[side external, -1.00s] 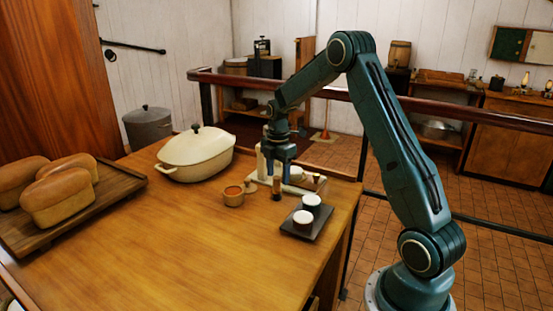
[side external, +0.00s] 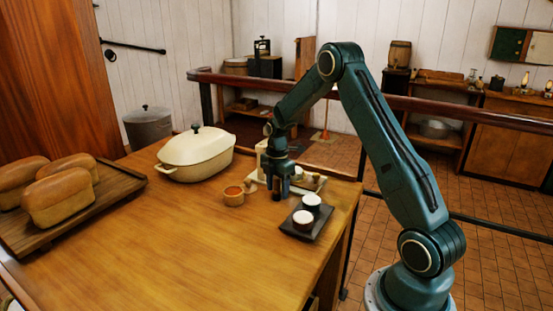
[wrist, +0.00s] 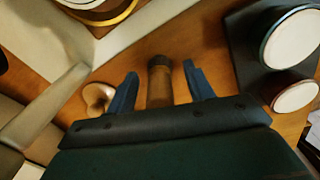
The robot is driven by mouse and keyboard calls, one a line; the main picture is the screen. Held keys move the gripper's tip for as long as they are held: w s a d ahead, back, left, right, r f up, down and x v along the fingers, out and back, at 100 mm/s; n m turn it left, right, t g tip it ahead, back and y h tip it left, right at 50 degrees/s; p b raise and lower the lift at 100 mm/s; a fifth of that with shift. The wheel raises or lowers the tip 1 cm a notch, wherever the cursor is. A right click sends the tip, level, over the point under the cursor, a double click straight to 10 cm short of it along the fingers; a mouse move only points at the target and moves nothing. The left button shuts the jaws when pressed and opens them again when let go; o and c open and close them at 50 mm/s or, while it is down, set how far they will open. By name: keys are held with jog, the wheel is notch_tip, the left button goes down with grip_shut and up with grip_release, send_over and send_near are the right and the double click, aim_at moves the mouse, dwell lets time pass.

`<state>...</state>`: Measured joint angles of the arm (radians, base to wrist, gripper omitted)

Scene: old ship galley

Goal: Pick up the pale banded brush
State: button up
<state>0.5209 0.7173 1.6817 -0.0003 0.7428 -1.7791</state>
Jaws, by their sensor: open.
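A brown cylindrical piece with a darker band at its far end, apparently the banded brush (wrist: 159,85), shows in the wrist view. It lies between the two blue fingers of my gripper (wrist: 159,88), with a gap visible on each side. My gripper is open. In the side external view my gripper (side external: 283,194) points down low over the table, beside the small bowl, and its fingers largely hide the brush. Whether the fingers touch it cannot be told.
A dark tray (side external: 320,226) with two white-topped cups (side external: 303,217) is close on the right. A cream casserole (side external: 197,155) and a board of loaves (side external: 60,200) stand further left. The table's front middle is clear.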

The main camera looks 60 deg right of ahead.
jog(key=shift+c, duration=0.4)
jog(key=c, duration=1)
jog(key=shift+r, duration=0.15)
notch_tip(320, 180, up, 20)
jog(key=shift+f, duration=0.1)
dwell(0.5)
